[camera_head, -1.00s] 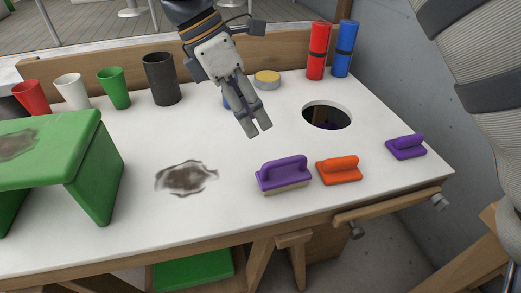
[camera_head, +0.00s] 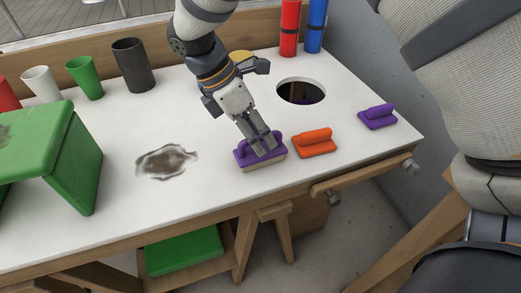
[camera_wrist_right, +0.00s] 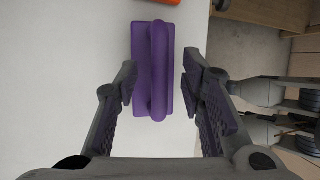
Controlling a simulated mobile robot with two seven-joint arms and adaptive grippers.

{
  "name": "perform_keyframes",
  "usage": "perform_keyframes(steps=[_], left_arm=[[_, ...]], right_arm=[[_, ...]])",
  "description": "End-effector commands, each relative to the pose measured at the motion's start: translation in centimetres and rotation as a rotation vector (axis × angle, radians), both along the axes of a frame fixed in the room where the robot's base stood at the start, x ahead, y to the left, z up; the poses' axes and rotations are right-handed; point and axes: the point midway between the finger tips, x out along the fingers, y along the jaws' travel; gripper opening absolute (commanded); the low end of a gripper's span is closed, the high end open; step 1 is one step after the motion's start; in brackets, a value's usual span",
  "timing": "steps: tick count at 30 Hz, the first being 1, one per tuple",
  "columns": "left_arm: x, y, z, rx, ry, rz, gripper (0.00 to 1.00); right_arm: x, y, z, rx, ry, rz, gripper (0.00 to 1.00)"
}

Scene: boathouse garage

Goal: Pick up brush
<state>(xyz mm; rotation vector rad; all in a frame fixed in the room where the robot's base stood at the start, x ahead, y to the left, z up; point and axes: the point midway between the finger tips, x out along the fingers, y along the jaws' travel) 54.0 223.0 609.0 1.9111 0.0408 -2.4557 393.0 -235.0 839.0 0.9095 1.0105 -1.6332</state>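The brush (camera_head: 245,160) is a purple block with a handle and pale bristles, lying near the front edge of the white bench top (camera_head: 110,205). My right gripper (camera_head: 263,143) is over it from above, its fingers hiding part of the handle. In the right wrist view, the purple brush (camera_wrist_right: 158,70) lies between the two spread fingers of the right gripper (camera_wrist_right: 160,75), with gaps showing on both sides. I cannot tell how far the fingertips are above the bench top. My left gripper is not in view.
An orange brush-like block (camera_head: 315,143) is close right of the brush, and a smaller purple one (camera_head: 378,116) lies farther right. A round hole (camera_head: 301,91) is behind. A dark stain (camera_head: 166,161) and a green stand (camera_head: 62,160) are to the left. Cups stand at the back.

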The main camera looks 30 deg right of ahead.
Motion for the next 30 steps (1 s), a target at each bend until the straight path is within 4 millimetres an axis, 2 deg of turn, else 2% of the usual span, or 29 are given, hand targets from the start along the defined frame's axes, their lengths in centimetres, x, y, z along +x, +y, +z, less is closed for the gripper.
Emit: perform_keyframes(steps=[1,4,5,15,18,20,23,30], left_arm=[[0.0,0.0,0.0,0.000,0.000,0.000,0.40],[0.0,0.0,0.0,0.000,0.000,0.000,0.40],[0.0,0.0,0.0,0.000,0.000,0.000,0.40],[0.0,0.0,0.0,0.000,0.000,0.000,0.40],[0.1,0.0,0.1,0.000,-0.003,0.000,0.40],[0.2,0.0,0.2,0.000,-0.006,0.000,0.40],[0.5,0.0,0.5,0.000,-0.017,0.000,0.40],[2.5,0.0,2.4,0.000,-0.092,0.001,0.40]], right_arm=[[0.0,0.0,0.0,0.000,0.000,0.000,0.25],[0.0,0.0,0.0,0.000,0.000,0.000,0.02],[0.0,0.0,0.0,0.000,0.000,0.000,0.00],[0.0,0.0,0.1,0.000,-0.001,0.000,0.00],[0.1,0.0,0.7,0.000,-0.003,0.000,0.00],[0.1,0.0,1.5,-0.001,-0.003,-0.001,0.00],[0.0,0.1,3.8,0.001,-0.007,0.000,0.00],[-4.5,4.1,10.5,-0.002,-0.015,0.003,0.00]])
